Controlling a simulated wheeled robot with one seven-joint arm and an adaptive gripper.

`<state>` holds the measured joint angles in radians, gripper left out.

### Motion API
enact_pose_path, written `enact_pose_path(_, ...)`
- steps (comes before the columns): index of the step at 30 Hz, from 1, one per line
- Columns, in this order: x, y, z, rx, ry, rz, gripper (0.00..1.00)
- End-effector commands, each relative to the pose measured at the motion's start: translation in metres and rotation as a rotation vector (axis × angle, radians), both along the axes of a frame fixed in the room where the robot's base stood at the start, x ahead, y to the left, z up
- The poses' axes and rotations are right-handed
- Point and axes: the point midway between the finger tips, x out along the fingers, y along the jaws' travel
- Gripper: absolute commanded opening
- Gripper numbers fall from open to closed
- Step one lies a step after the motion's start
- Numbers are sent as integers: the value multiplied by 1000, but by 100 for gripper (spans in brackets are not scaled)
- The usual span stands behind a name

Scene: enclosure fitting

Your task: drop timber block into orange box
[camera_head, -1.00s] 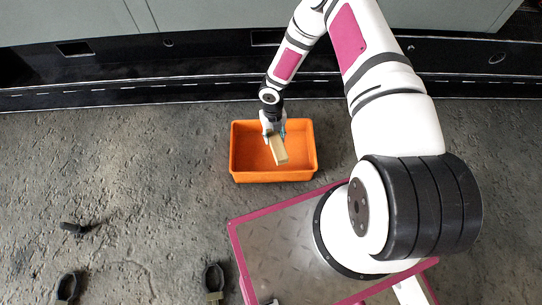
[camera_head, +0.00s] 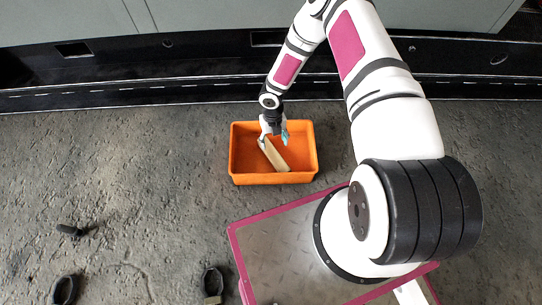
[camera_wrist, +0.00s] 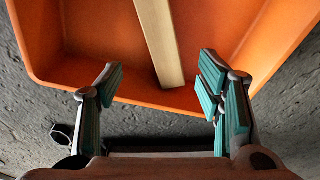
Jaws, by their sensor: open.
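The orange box (camera_head: 246,178) stands on the floor, left of the arm in the head view; its wall (camera_wrist: 130,92) also shows in the wrist view. The pale timber block (camera_head: 273,154) lies slanted inside the box; in the wrist view the block (camera_wrist: 160,40) runs away from the near wall, its far end cut off by the picture's edge. My gripper (camera_head: 275,136) is above the box's back part in the head view. In the wrist view my gripper (camera_wrist: 160,85) has its green-padded fingers wide apart, with nothing held between them. The block is beyond the fingertips, apart from them.
Dark objects (camera_head: 64,289) lie on the rough grey floor at lower left, with another (camera_head: 212,282) near my base. A black ledge and grey cabinets (camera_head: 200,15) run along the back. The floor left of the box is clear.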

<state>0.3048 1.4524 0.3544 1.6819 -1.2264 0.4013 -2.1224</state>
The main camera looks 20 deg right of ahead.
Motion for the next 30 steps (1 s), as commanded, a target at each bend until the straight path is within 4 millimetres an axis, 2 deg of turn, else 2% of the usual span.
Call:
enact_pose_path(5, 4, -1, 22, 0, -3, -2, 60)
enact_pose_path(12, 11, -1, 72, 0, -4, -2, 60)
enact_pose_path(18, 14, -1, 103, 0, -3, -1, 60)
enact_pose_path(24, 15, -1, 116, 0, -1, -1, 60)
enact_pose_path(30, 15, -1, 117, 0, -1, 0, 60)
